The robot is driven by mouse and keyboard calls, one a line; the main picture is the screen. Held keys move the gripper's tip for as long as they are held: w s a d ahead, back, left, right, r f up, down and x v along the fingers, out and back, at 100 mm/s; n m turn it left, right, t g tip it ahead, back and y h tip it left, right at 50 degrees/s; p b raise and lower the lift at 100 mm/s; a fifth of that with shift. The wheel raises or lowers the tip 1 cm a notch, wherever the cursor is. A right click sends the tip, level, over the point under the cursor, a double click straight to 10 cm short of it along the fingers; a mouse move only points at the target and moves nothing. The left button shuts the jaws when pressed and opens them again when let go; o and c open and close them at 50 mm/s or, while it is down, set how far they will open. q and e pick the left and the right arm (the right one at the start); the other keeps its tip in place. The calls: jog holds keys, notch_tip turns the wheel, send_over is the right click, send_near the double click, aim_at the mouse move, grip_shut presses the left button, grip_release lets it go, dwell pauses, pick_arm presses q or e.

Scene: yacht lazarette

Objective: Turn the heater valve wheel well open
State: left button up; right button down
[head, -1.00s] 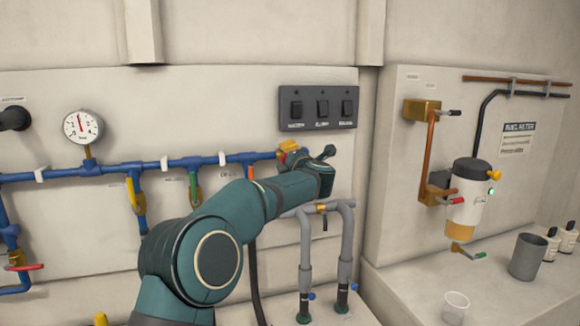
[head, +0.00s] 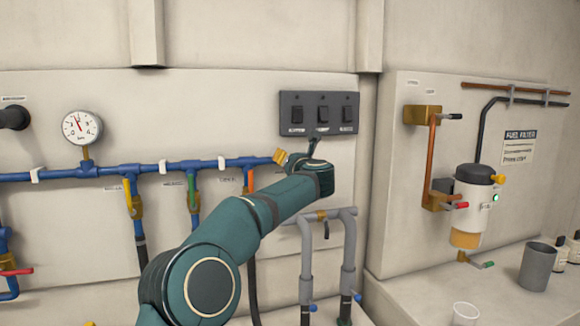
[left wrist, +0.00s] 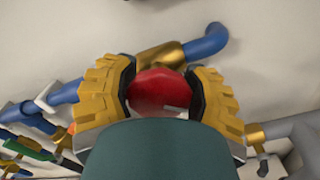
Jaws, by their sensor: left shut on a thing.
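The red valve wheel (left wrist: 157,90) sits between the two yellow fingers of my left gripper (left wrist: 164,76) in the left wrist view. The fingers are shut on it from both sides. Behind it is a brass valve body (left wrist: 158,57) on a blue pipe. In the head view my left gripper (head: 281,157) is at the right end of the blue pipe, below the switch panel. There the wheel is hidden behind the gripper and wrist. My right gripper is in neither view.
The black switch panel (head: 319,112) is close above my wrist. Grey pipes (head: 305,250) stand below it. A fuel filter (head: 474,200) and grey cup (head: 537,266) are to the right.

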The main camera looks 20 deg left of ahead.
pick_arm(q)
jog(key=shift+d+f, duration=0.1)
jog(key=shift+f, duration=0.15)
dwell(0.3)
jog(key=o, duration=1.2)
jog(key=shift+c, duration=0.2)
jog(key=shift+o, duration=0.5)
jog(key=shift+r, duration=0.2)
jog(key=shift+s, duration=0.15)
jog(key=v, duration=1.2)
